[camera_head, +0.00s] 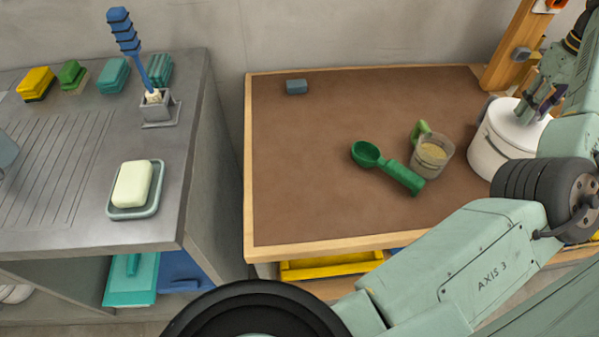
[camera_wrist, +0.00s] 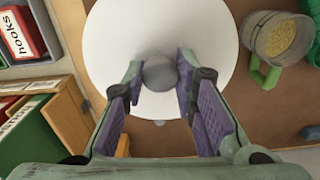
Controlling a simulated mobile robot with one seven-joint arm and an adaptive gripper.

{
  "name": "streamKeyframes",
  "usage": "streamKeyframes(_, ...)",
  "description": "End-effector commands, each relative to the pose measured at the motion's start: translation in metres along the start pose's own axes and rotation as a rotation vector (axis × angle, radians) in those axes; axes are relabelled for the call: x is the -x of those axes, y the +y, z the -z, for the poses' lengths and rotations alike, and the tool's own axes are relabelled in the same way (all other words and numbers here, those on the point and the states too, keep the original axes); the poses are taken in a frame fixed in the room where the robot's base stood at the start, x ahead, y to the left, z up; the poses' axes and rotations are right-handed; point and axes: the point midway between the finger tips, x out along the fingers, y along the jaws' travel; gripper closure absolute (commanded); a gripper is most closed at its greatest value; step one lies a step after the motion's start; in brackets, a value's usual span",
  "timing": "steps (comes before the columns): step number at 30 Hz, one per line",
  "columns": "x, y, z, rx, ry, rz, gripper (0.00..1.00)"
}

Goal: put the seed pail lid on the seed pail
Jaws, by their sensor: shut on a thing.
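The seed pail (camera_head: 487,160) is a white round pail at the right of the brown-topped table, partly hidden behind my arm. The seed pail lid (camera_head: 507,122) is a white disc at the pail's top; I cannot tell whether it rests fully on the rim. In the wrist view the lid (camera_wrist: 115,50) fills the upper middle, with a round grey knob (camera_wrist: 159,73) at its centre. My gripper (camera_head: 526,112) is above the lid, shut on its knob. The wrist view shows the gripper's fingers (camera_wrist: 160,80) on both sides of the knob. The lid hides the pail there.
A clear cup of grain (camera_head: 432,156) with a green handle and a green scoop (camera_head: 388,168) lie left of the pail. A small blue block (camera_head: 296,87) is at the table's back left. A wooden post (camera_head: 513,48) stands behind the pail. The table's left half is mostly clear.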

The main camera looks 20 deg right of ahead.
Motion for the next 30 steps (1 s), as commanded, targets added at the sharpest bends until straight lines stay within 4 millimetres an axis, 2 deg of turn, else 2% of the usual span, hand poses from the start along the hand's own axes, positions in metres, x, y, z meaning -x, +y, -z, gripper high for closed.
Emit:
streamKeyframes(13, -0.0044, 0.0001, 0.0, 0.0, 0.0, -0.001, 1.0)
streamKeyframes(14, -0.0043, 0.0001, -0.0001, 0.0, 0.0, -0.001, 0.73)
streamKeyframes(24, -0.0045, 0.0001, 0.0, 0.0, 0.0, -0.001, 0.51)
streamKeyframes(30, -0.0045, 0.0001, 0.0, 0.0, 0.0, -0.001, 0.51)
